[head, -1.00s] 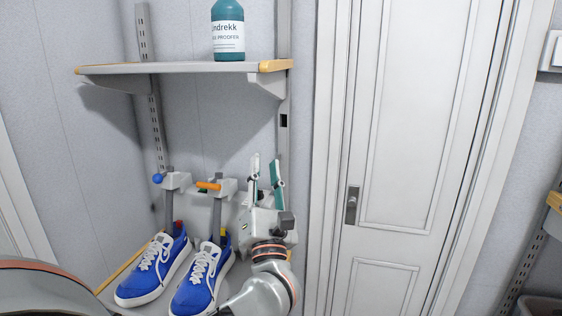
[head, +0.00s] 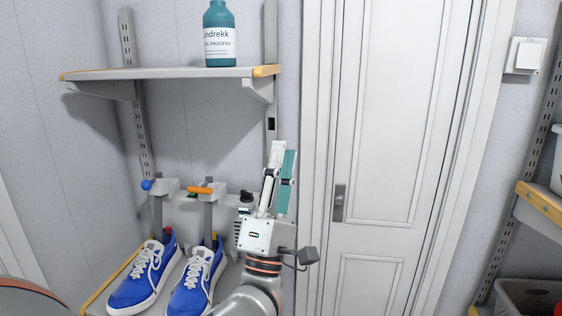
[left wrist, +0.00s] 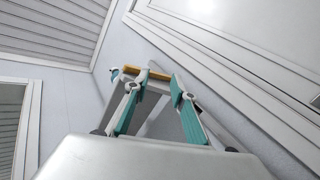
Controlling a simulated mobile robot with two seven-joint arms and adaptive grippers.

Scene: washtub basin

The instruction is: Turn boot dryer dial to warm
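The boot dryer (head: 218,218) is a light grey unit on the wall behind blue shoes (head: 194,283), with upright tubes rising out of the shoes. A dark knob (head: 246,197), seemingly its dial, shows at its right end; its setting is too small to read. My left gripper (head: 283,150) points up just right of the knob, apart from it in the picture. In the left wrist view its two teal-padded fingers (left wrist: 152,88) stand apart with nothing between them. The gripper and wrist hide part of the dryer's right end. My right gripper is not in view.
A shelf (head: 165,73) holding a teal bottle (head: 219,36) juts out above the dryer. A white door (head: 390,130) with a handle (head: 339,203) stands right of my gripper. Another shelf (head: 545,204) and a grey basket (head: 532,296) are at the far right.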

